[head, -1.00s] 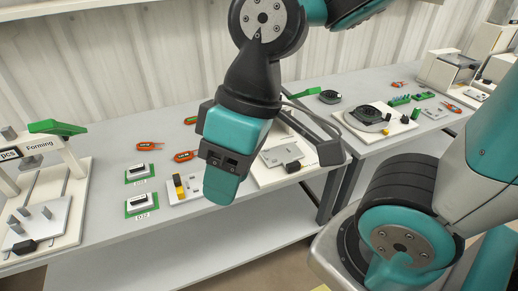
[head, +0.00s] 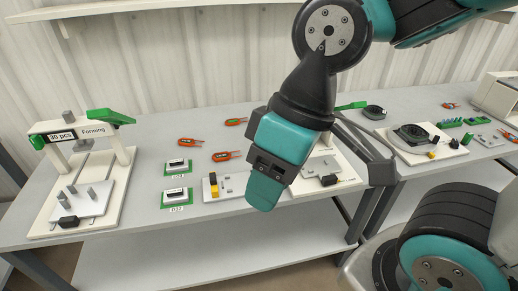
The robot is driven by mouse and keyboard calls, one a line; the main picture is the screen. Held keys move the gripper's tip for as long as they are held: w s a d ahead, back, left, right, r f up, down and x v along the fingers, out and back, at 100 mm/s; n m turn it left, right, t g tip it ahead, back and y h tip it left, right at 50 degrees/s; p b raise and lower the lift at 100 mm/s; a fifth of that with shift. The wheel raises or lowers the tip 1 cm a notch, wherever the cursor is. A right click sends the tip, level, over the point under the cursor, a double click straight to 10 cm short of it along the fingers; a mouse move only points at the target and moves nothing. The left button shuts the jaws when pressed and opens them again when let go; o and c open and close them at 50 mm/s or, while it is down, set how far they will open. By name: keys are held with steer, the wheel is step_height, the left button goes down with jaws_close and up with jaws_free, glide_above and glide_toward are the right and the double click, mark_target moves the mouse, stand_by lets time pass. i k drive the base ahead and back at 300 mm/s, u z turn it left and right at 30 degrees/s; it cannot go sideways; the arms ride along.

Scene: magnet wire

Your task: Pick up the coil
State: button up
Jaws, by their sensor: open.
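No thing here is plainly a coil at this size. Two small dark blocks with pale tops sit on green pads on the grey table: a rear one (head: 178,165) and a front one (head: 176,195). Several loops or tools in orange and dark colours lie behind and beside them, among them one (head: 190,142) at the left and one (head: 226,155) nearer my gripper. My gripper (head: 266,190) is open, pointing down above the table, right of the pads. It is apart from these things and hides part of the table. I see nothing held.
A white forming stand (head: 107,207) with green parts fills the table's left side. A small plate with a yellow block (head: 214,186) lies just left of my gripper. A white board with a black block (head: 329,180) is at its right. A round black device (head: 411,136) stands farther right.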

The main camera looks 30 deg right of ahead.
mark_target(183, 141)
steer(key=k, duration=0.65)
steer(key=u, duration=0.55)
steer(key=i, duration=0.55)
steer(key=u, duration=0.6)
steer(key=i, duration=0.75)
steer(key=z, duration=0.7)
steer(key=i, duration=0.8)
steer(key=z, duration=0.1)
